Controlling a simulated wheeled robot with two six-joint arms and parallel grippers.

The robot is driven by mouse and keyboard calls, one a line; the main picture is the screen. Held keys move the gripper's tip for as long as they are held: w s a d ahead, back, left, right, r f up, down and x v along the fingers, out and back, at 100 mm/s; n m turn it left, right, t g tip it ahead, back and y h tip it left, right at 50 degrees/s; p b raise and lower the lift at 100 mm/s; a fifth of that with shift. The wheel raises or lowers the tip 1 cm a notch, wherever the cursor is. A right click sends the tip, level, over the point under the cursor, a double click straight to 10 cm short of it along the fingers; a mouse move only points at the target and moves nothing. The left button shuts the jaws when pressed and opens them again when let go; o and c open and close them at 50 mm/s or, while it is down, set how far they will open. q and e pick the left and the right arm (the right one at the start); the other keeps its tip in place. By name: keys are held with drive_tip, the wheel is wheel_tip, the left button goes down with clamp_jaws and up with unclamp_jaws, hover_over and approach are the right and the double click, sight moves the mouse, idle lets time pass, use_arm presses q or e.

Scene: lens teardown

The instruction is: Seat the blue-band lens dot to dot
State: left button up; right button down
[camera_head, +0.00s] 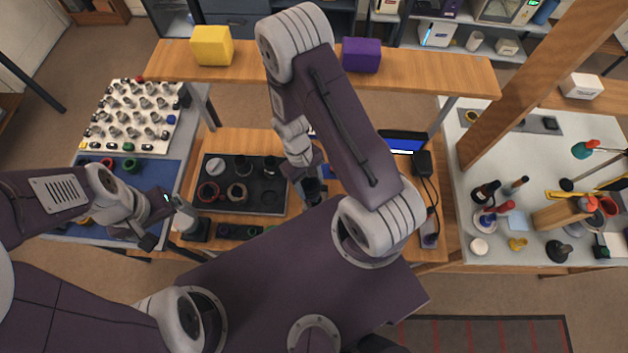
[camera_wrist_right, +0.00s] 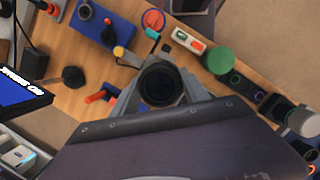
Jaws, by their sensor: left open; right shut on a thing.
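My right gripper (camera_head: 308,186) is shut on a dark cylindrical lens part (camera_head: 312,191), held over the workbench just right of the black tray. In the right wrist view this lens (camera_wrist_right: 162,85) shows end-on as a dark round barrel between the grey fingers. I cannot make out a blue band or any dots on it. My left gripper (camera_head: 160,217) is open and empty, near the left end of the wooden bench, beside a grey-and-black device (camera_head: 191,222). Part of the area around the right gripper is hidden by my right arm.
The black tray (camera_head: 262,210) holds several rings and caps. A blue mat (camera_head: 178,172) and white parts board (camera_head: 105,148) lie left. A screen (camera_head: 403,143) stands behind the bench; tools crowd the right table. In the wrist view, a green cylinder (camera_wrist_right: 219,60) is near the lens.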

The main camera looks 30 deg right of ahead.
drive_tip(key=shift+s+f+b, duration=0.25)
drive_tip(key=shift+f+b, duration=0.05)
drive_tip(key=shift+f, duration=0.15)
drive_tip(key=d+f+b, duration=0.2)
drive_tip(key=f, duration=0.1)
drive_tip(key=shift+s+d+f+b, duration=0.1)
drive_tip(key=shift+d+f+b, duration=0.1)
drive_tip(key=shift+d+b, duration=0.15)
drive_tip(key=shift+w+a+f+b, duration=0.25)
drive_tip(key=shift+a+f+b, duration=0.35)
drive_tip(key=shift+f, duration=0.25)
drive_tip(key=shift+a, duration=0.15)
drive_tip(key=shift+s+d+r, duration=0.1)
drive_tip(key=shift+s+d, duration=0.05)
drive_tip(key=shift+d, duration=0.45)
drive_tip(key=shift+a, duration=0.55)
use_arm(q)
drive_tip(key=f, duration=0.1)
drive_tip(key=d+f, duration=0.2)
drive_tip(key=f, duration=0.1)
drive_tip(key=shift+s+f, duration=0.1)
drive_tip(key=shift+s, duration=0.05)
